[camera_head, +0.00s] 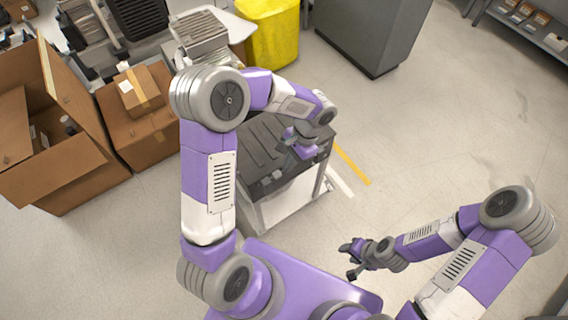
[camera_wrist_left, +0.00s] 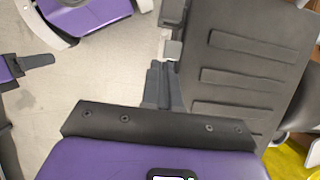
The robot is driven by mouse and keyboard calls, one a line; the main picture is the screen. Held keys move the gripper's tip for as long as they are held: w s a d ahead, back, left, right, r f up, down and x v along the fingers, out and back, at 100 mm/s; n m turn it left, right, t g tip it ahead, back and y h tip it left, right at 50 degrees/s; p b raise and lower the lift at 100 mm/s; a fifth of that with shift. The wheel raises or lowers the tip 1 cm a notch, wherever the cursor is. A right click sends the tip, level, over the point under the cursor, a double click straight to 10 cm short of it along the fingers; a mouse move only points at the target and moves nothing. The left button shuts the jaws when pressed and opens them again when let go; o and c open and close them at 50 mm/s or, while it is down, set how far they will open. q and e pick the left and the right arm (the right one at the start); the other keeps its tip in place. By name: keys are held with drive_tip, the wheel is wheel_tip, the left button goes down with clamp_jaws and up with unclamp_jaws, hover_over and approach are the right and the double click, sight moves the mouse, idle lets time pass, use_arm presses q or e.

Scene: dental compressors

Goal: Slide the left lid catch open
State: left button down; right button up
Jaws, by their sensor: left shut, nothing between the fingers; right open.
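The compressor cabinet's dark grey ribbed lid (camera_head: 262,138) is down on its pale body (camera_head: 290,203) in the head view. The lid (camera_wrist_left: 250,62) fills the right of the left wrist view. A small light grey catch piece (camera_wrist_left: 172,49) sits at the lid's edge, just beyond my left fingertips; a darker block (camera_wrist_left: 172,12) is further along that edge. I cannot tell for sure which is the left catch. My left gripper (camera_head: 292,142) is shut and empty at the lid's edge; its fingers (camera_wrist_left: 158,70) hide part of it. My right gripper (camera_head: 350,259) is open and empty, away from the cabinet.
Cardboard boxes (camera_head: 140,105) stand on the left. A yellow bin (camera_head: 272,35) and a grey cabinet (camera_head: 372,30) stand behind. The floor (camera_head: 440,120) to the right is clear, with yellow and white stripes by the compressor cabinet.

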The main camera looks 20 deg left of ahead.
use_arm(q)
drive_tip(key=p+v, duration=0.2)
drive_tip(key=v, duration=0.7)
drive_tip(key=shift+s+r, duration=0.15)
drive_tip(key=shift+r, duration=0.05)
drive_tip(key=shift+a, duration=0.1)
drive_tip(key=s+d+f+n+t+h, duration=0.2)
drive_tip(key=s+f, duration=0.5)
drive_tip(key=f, duration=0.5)
drive_tip(key=s+d+f+n+t+h, duration=0.2)
drive_tip(key=s+d+f+n+h, duration=0.2)
drive_tip(key=f, duration=0.9)
drive_tip(key=shift+s+f+n, duration=0.25)
drive_tip(key=shift+s+n, duration=1.25)
drive_tip(key=shift+s, duration=0.2)
